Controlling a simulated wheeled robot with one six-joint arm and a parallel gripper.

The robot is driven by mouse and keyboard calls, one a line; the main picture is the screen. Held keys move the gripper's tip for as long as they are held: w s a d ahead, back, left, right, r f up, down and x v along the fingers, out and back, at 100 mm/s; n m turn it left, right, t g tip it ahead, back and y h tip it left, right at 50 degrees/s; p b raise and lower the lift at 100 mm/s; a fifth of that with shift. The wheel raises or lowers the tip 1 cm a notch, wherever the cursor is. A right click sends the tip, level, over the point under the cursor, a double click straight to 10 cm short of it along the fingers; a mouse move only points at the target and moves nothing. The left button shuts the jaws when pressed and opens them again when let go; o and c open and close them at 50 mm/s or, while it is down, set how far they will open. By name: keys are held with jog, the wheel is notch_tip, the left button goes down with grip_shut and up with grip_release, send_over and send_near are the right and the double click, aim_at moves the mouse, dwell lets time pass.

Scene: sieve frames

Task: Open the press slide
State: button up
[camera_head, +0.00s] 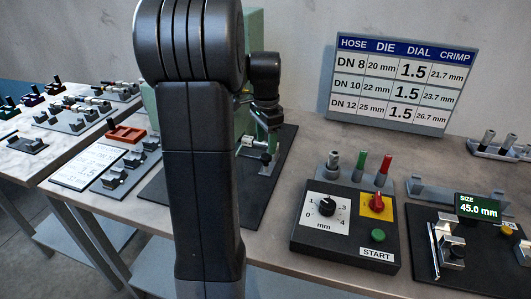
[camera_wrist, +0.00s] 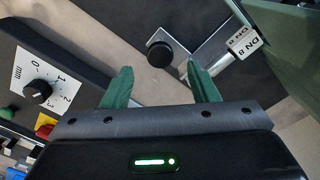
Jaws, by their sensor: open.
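The green press (camera_head: 254,30) stands behind my arm, which hides most of it in the head view. A grey metal slide (camera_wrist: 172,38) with a round black knob (camera_wrist: 160,54) shows in the wrist view; the knob also shows in the head view (camera_head: 266,157). A metal hose fitting (camera_wrist: 197,66) with a white DN 8 tag (camera_wrist: 243,42) lies right of the knob, close to the right finger. My gripper (camera_wrist: 160,86) is open, its two green fingers apart with nothing between them. The knob is beyond the fingertips, and I see no contact with it. I cannot tell how far the slide is open.
A control box (camera_head: 345,238) with a dial, a red knob and a green button stands right of the press. A chart (camera_head: 402,83) leans at the back. A size gauge (camera_head: 478,208) sits at the right. A white sheet (camera_head: 88,164) and grey holders (camera_head: 124,174) are at the left.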

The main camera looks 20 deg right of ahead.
aim_at(266, 156)
jog(key=shift+f, duration=2.4)
grip_shut()
jog(key=shift+s, duration=0.1)
